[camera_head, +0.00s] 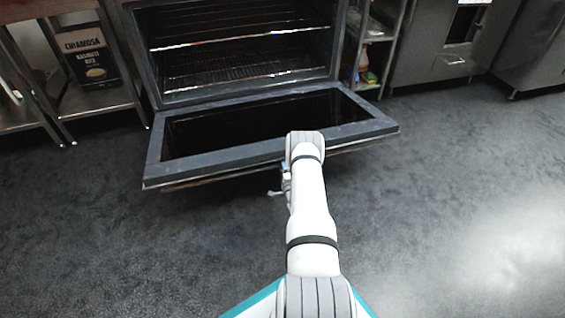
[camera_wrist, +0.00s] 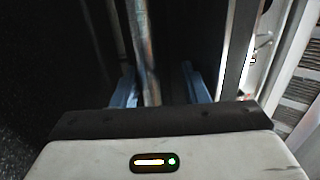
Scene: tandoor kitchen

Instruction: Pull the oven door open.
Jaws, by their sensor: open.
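The oven door (camera_head: 220,158) is hinged down and lies wide open, close to level, in front of the oven (camera_head: 240,50) in the head view. My arm reaches out to the door's front edge. My gripper (camera_wrist: 158,70) shows in the wrist view with two blue fingers apart. A long metal bar, seemingly the door handle (camera_wrist: 144,45), runs between the fingers, nearer the left one. I cannot tell whether it touches that finger. In the head view my gripper is mostly hidden behind and beneath my arm.
A rack (camera_head: 379,30) with bottles and a steel cabinet (camera_head: 440,55) stand to the right. The dark floor (camera_head: 440,190) is clear in front and on both sides of my arm.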

